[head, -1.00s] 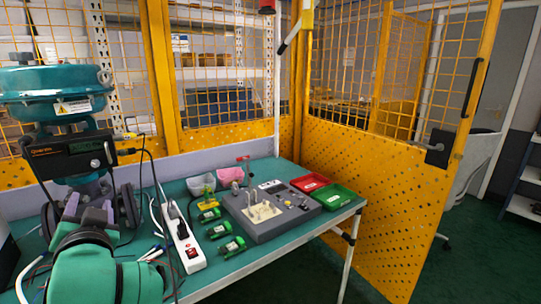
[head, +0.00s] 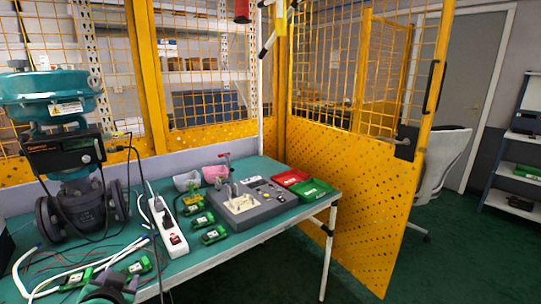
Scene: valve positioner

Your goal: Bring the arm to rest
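My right arm and gripper are out of view. The valve with its teal actuator (head: 45,95) stands upright at the left end of the table (head: 275,225). A black positioner box (head: 62,152) with a small display is mounted on it.
A white power strip (head: 168,225), several green connectors (head: 213,235), a grey test panel (head: 240,212), a red tray (head: 291,178) and a green tray (head: 316,191) are on the table. Loose cables lie at its front left.

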